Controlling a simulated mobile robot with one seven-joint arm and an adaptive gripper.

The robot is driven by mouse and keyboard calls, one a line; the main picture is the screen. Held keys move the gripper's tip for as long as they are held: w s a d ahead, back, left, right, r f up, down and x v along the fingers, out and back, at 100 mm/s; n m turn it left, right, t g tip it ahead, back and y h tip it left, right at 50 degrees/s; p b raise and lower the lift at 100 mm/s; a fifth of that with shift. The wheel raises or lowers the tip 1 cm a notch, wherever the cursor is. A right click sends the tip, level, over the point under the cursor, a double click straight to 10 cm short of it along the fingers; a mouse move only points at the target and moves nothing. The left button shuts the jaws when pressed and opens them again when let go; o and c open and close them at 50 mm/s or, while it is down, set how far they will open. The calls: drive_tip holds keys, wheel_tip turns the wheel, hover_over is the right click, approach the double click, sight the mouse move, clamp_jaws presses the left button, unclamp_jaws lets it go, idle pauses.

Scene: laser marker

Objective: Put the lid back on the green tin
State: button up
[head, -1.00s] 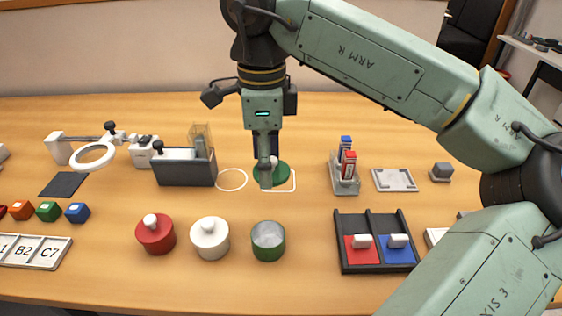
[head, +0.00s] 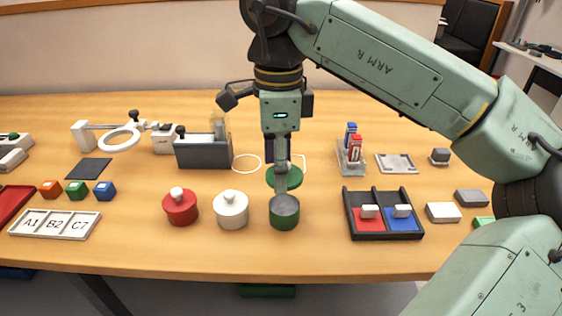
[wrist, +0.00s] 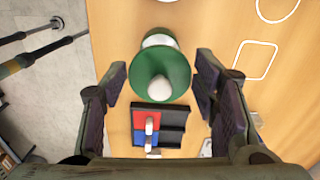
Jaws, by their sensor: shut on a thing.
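The green lid (head: 296,178) is in my gripper (head: 282,184), which is shut on it, above the table. In the wrist view the lid (wrist: 148,72) shows as a green disc with a pale knob between the fingers (wrist: 161,86). The green tin (head: 284,219) stands open on the table, its grey inside visible. In the head view it appears just below the lid and fingertips. The height gap between lid and tin is hard to judge. A pale and green shape behind the lid in the wrist view is partly hidden.
A white lidded tin (head: 231,212) stands close to the green tin's left, with a red lidded tin (head: 181,209) beyond it. A dark divided tray (head: 383,237) with red and blue sections is to the right. Table is clear in front of the tins.

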drive_tip(key=shift+f+b, duration=2.05)
drive_tip(key=shift+f, duration=0.85)
drive_tip(key=shift+f, duration=0.15)
drive_tip(key=o, duration=0.9)
drive_tip(key=shift+o, duration=0.4)
drive_tip(key=o, duration=0.4)
drive_tip(key=shift+o, duration=0.2)
